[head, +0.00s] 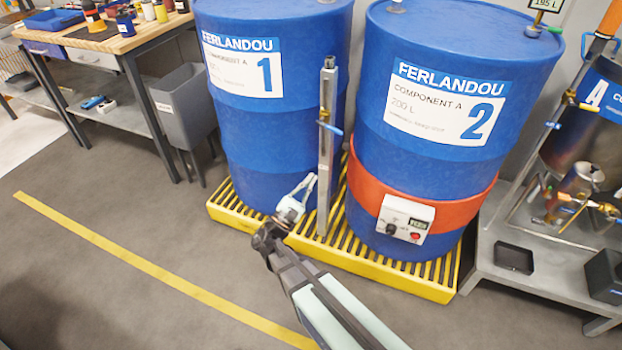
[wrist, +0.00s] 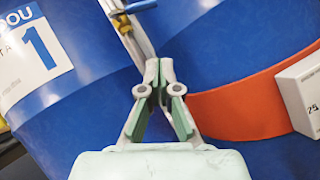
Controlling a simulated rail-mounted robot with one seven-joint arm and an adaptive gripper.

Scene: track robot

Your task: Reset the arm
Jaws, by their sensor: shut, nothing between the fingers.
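My gripper (head: 308,180) is at the end of my arm, in front of the two blue drums in the head view. In the wrist view my gripper (wrist: 158,70) shows its two pale fingers with green pads meeting at the tips, with nothing between them. It points toward the gap between drum 1 (head: 255,130) and drum 2 (head: 430,130), near an upright grey metal post (head: 327,150). I cannot tell how far the fingertips are from the post.
Both drums stand on a yellow spill pallet (head: 410,275). Drum 2 wears an orange band (head: 455,210) with a white control box (head: 405,218). A workbench (head: 120,42) and grey bin (head: 185,105) stand left. A metal stand (head: 530,285) is at right. The floor left of my arm is clear.

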